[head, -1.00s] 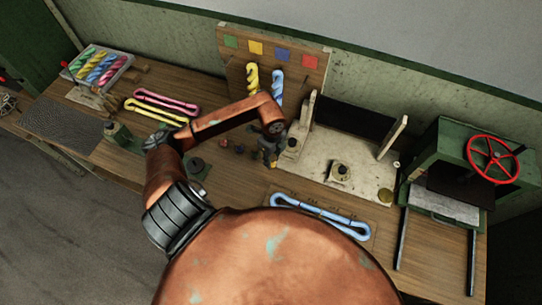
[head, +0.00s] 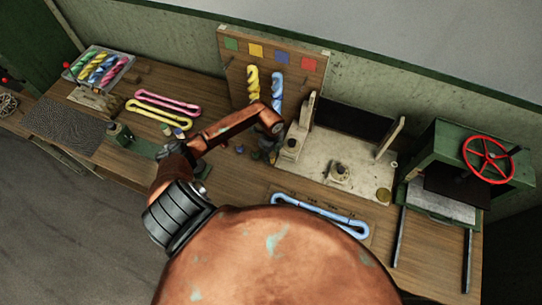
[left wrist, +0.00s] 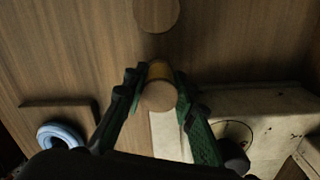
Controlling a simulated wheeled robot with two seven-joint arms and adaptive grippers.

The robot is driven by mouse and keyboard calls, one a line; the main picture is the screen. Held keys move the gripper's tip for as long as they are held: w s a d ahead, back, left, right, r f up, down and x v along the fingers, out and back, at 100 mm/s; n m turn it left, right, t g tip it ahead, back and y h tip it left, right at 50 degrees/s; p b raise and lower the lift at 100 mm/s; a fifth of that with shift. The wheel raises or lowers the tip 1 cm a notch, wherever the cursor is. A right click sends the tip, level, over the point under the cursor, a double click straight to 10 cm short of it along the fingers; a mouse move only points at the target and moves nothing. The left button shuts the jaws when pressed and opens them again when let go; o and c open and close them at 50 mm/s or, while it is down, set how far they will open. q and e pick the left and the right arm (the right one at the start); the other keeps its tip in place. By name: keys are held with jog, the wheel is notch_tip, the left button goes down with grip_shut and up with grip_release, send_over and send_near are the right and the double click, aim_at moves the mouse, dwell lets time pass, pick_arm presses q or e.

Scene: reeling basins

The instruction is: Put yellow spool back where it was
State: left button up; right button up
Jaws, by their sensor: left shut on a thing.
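My left gripper (left wrist: 155,85) is shut on the yellow spool (left wrist: 159,72), a small wooden cylinder with a yellow band, in the left wrist view. The spool is between the two green fingers, with its pale round end facing the camera. I cannot tell whether it touches the table. A round wooden disc shape (left wrist: 157,12) lies on the tabletop beyond it. In the head view my left gripper (head: 266,150) is over the table in front of the pegboard, and the held spool cannot be made out. My right gripper is not in view.
A pegboard (head: 237,60) with colour squares holds yellow (head: 253,84) and blue (head: 277,90) skeins. A pale bench plate (head: 318,162) with posts stands right of the gripper. A blue skein (head: 320,216) lies in front. A small dark spool-like object (head: 240,150) is left of the gripper.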

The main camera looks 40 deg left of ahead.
pick_arm(q)
jog(key=shift+f, duration=0.1)
jog(key=o, duration=1.1)
jog(key=shift+c, duration=0.2)
jog(key=shift+o, duration=0.4)
jog(key=shift+r, duration=0.25)
notch_tip(320, 180, up, 11)
jog(key=shift+w+r+b, duration=0.1)
jog(key=shift+b, duration=0.9)
jog(key=shift+r, duration=0.3)
